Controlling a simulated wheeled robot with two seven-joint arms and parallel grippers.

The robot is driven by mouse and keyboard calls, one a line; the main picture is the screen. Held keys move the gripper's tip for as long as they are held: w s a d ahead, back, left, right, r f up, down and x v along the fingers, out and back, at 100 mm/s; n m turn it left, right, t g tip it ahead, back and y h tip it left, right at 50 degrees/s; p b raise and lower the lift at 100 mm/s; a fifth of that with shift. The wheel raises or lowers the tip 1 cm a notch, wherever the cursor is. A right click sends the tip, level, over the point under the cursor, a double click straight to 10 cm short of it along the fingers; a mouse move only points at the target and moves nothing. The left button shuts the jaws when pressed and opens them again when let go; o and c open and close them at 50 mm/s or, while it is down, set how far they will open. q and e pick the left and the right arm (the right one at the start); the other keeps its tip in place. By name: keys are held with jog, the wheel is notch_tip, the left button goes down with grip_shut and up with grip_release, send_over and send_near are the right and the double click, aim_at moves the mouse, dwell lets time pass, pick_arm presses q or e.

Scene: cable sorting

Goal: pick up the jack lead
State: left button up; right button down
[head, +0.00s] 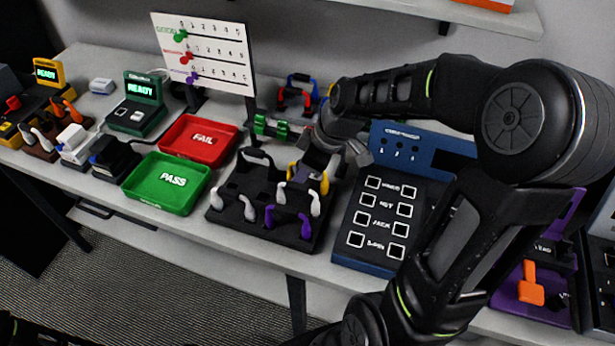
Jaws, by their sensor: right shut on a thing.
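My right gripper (318,162) reaches down over the black lead tray (234,189) on the bench. It is shut on a lead that appears to be the yellow one (325,184), whose two ends show on either side of the fingers. The gripper hides the middle of this lead, and I cannot tell its plug type or whether it is clear of the tray. My left gripper is out of view.
A green PASS tray (150,188) and a red FAIL tray (185,148) stand to the left. A blue-edged label panel (352,222) with a JACK row is to the right. A tester showing READY (135,117) and a white chart board (205,65) stand behind.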

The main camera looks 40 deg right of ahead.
notch_tip(320, 180, up, 10)
jog(key=shift+b, duration=0.35)
dwell(0.4)
dwell(0.5)
jog(key=shift+r+p, duration=1)
jog(key=shift+r, duration=0.5)
